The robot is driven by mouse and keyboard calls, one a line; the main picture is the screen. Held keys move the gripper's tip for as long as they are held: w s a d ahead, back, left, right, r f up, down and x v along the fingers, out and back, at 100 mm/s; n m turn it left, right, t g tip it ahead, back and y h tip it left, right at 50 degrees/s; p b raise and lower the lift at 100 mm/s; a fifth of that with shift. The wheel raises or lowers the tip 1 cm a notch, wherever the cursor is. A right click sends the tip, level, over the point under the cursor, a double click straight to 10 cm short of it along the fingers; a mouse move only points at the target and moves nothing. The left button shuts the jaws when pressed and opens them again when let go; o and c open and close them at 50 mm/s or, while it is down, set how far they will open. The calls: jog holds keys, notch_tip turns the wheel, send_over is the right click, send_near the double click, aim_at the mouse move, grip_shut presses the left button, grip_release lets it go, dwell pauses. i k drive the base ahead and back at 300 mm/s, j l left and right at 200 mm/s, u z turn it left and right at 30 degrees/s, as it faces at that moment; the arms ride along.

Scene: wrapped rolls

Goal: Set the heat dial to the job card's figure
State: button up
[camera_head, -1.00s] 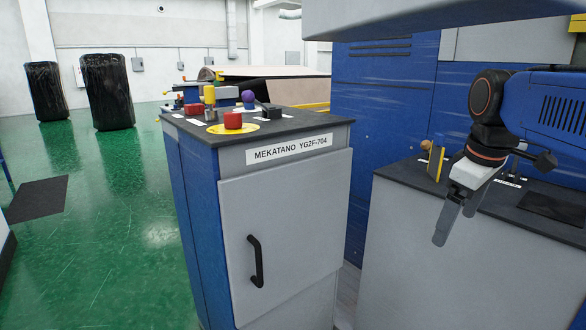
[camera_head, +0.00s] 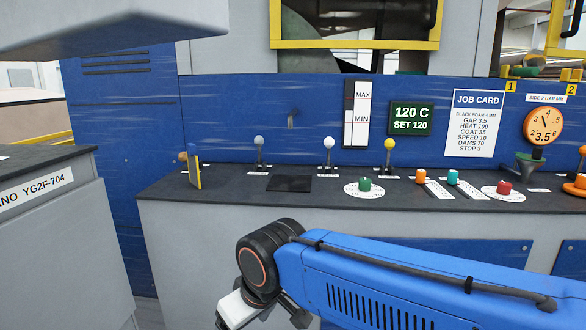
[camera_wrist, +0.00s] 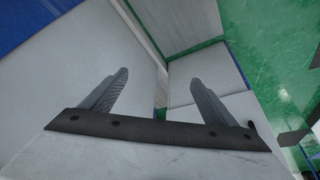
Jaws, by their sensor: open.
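The job card (camera_head: 473,122) on the blue panel in the head view reads HEAT 100. The green display (camera_head: 411,118) to its left reads 120 C, SET 120. A green knob on a round white scale (camera_head: 365,185) sits on the dark console top below the display. A red knob on a similar scale (camera_head: 503,188) sits farther right. No readable label shows which one is the heat dial. My gripper (camera_wrist: 159,76) is open and empty in the wrist view, pointing down beside pale cabinet faces. In the head view it is low in front of the console, its fingers cut off.
Three levers (camera_head: 328,145) stand along the console's back. Orange and teal slider knobs (camera_head: 452,177) lie between the two dials. A round orange gauge (camera_head: 543,126) stands at right. A grey cabinet (camera_head: 55,235) is at left. My blue arm crosses in front of the console.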

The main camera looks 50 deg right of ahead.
aim_at(503, 188)
jog(key=z, duration=2.65)
